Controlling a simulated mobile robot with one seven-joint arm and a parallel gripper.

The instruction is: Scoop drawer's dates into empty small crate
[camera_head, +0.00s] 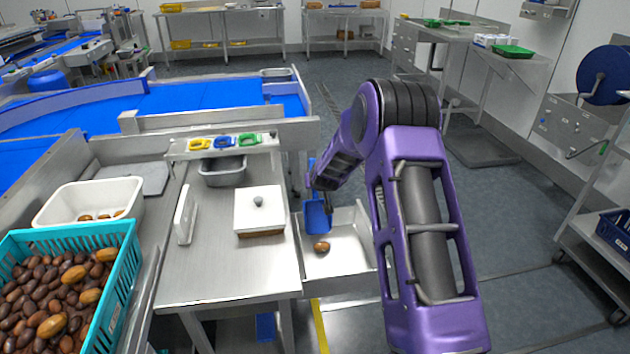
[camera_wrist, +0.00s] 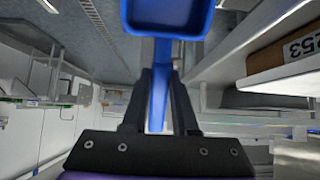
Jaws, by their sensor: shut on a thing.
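My gripper (camera_head: 322,188) is shut on the handle of a blue scoop (camera_head: 317,215). The wrist view shows the handle between both fingers and the scoop's pan (camera_wrist: 168,15) beyond them. In the head view the scoop hangs pan down at the left side of the open metal drawer (camera_head: 345,264). I cannot tell whether it touches the drawer. At least one brown date (camera_head: 321,246) lies in the drawer, in front of the scoop. My arm hides the drawer's right part. A small grey crate (camera_head: 222,177) stands at the back of the steel bench and looks empty.
A white-lidded box (camera_head: 260,208) stands on the bench beside the drawer. An upright white plate (camera_head: 186,214) is left of it. Further left are a white crate (camera_head: 62,207) with a few dates and a turquoise crate (camera_head: 128,262) full of dates. Bench space (camera_head: 215,265) in front is clear.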

